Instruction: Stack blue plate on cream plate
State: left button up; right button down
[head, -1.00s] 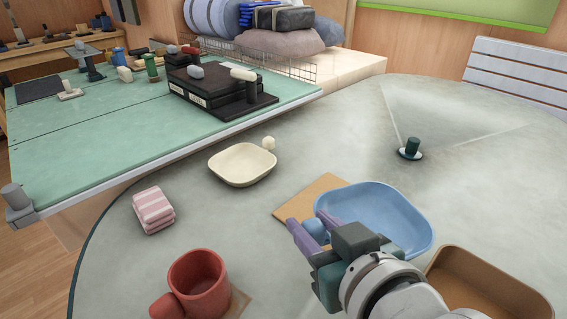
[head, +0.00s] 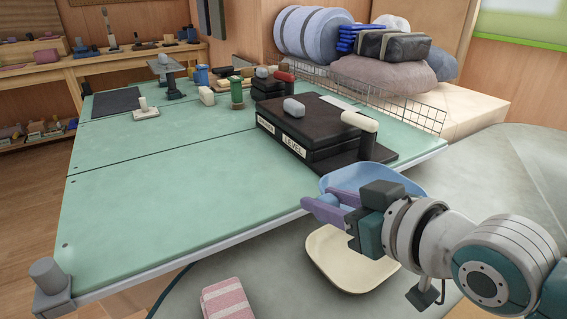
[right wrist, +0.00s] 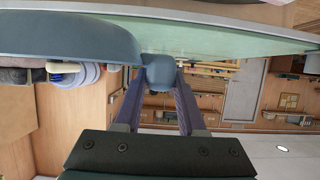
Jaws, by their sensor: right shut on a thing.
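The blue plate (head: 400,180) is held up above the cream plate (head: 345,262) in the head view, partly hidden behind my right gripper (head: 327,207). My right gripper is shut on the blue plate's small lug. In the right wrist view the lug (right wrist: 160,74) sits between the purple fingers, and the plate's underside (right wrist: 70,42) fills the upper left. The cream plate lies on the grey round table, empty as far as it shows, partly covered by my right gripper and arm. How high the blue plate is above it is hard to tell. My left gripper is not in view.
A folded pink striped cloth (head: 226,300) lies left of the cream plate. The green workbench (head: 180,190) stands close behind, with black boxes (head: 310,130) and a post with a cream knob (head: 362,125) near the blue plate. Grey table surface right of the arm is clear.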

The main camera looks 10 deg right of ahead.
jog(key=shift+s, duration=0.1)
jog(key=shift+r, duration=0.1)
notch_tip(320, 180, down, 5)
jog(key=b, duration=0.3)
jog(key=shift+b, duration=0.3)
jog(key=shift+f+b, duration=0.35)
jog(key=shift+f, duration=0.15)
dwell(0.5)
jog(key=shift+c, duration=2)
grip_release()
